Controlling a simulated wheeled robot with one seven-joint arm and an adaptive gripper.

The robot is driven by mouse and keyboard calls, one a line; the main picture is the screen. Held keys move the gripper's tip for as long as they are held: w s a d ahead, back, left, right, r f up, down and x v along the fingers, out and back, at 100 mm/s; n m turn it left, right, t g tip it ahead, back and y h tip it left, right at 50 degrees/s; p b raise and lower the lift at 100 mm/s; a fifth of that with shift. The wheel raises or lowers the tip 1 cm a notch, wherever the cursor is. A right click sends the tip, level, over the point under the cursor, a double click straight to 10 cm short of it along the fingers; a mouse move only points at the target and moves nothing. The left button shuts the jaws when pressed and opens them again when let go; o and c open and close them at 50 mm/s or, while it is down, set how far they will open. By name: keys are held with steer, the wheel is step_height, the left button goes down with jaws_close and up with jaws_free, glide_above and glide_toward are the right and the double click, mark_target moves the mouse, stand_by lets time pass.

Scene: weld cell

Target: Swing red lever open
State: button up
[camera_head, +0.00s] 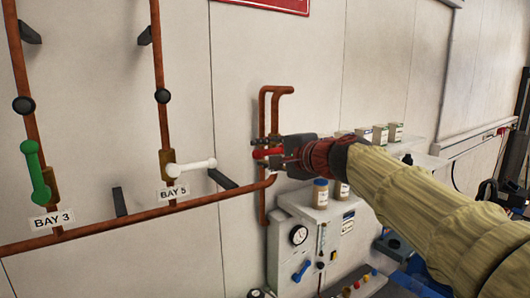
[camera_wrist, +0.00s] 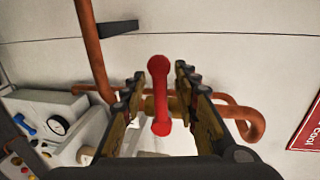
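The red lever (camera_head: 267,153) sits on a copper pipe at the wall, in the middle of the head view. In the wrist view the red lever (camera_wrist: 159,95) lies across the pipe, with a brass valve body behind it. My gripper (camera_head: 277,154) is at the lever, and its fingers partly cover it in the head view. In the wrist view my gripper (camera_wrist: 160,88) is open, with one finger on each side of the lever. A gap shows between the lever and each finger, so I see no clear contact.
Left on the wall are a green lever (camera_head: 37,170) at BAY 3 and a white lever (camera_head: 190,167) at BAY 5. A dark bracket (camera_head: 222,179) juts out left of my gripper. Below stands a grey gauge cabinet (camera_head: 310,240) with jars on top.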

steer(key=shift+c, duration=0.3)
steer(key=shift+f, duration=0.1)
jaws_close()
steer(key=shift+f, duration=0.15)
